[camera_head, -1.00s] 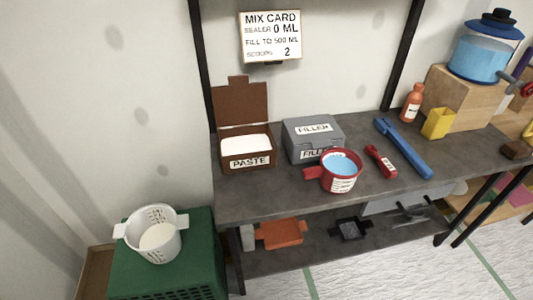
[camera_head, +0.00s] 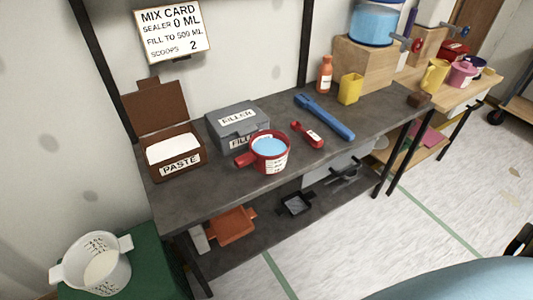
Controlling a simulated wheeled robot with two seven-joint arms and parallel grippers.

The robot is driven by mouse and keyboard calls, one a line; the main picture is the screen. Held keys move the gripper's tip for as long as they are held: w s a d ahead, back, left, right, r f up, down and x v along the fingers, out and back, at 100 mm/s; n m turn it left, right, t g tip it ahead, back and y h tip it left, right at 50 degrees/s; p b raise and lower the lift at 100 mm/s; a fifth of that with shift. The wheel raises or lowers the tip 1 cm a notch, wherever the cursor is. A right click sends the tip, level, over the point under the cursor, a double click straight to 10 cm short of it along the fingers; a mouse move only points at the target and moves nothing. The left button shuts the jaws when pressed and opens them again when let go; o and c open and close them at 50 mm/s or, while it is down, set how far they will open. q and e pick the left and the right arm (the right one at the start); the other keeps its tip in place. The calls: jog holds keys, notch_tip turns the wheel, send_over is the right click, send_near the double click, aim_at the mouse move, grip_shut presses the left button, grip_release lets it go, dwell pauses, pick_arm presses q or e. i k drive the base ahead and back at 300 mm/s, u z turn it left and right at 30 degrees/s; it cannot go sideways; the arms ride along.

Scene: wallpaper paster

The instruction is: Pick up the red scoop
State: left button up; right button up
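A small red scoop (camera_head: 307,134) with a white label lies on the grey workbench top (camera_head: 330,160), right of the red cup (camera_head: 269,153). Its rounded end points up and left and its labelled end points toward the front. The red cup holds blue liquid, has a handle on its left and stands near the front edge. A long blue tool (camera_head: 325,117) lies just behind and right of the scoop. Neither of my grippers shows in the head view.
A yellow cup (camera_head: 350,88) and orange bottle (camera_head: 325,74) stand behind. A white bucket (camera_head: 97,268) stands lower left. The front right benchtop is clear.

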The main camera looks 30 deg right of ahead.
aim_at(315, 142)
jog(key=k, duration=1)
jog(key=z, duration=1)
jog(key=i, duration=1.15)
jog(key=u, duration=0.2)
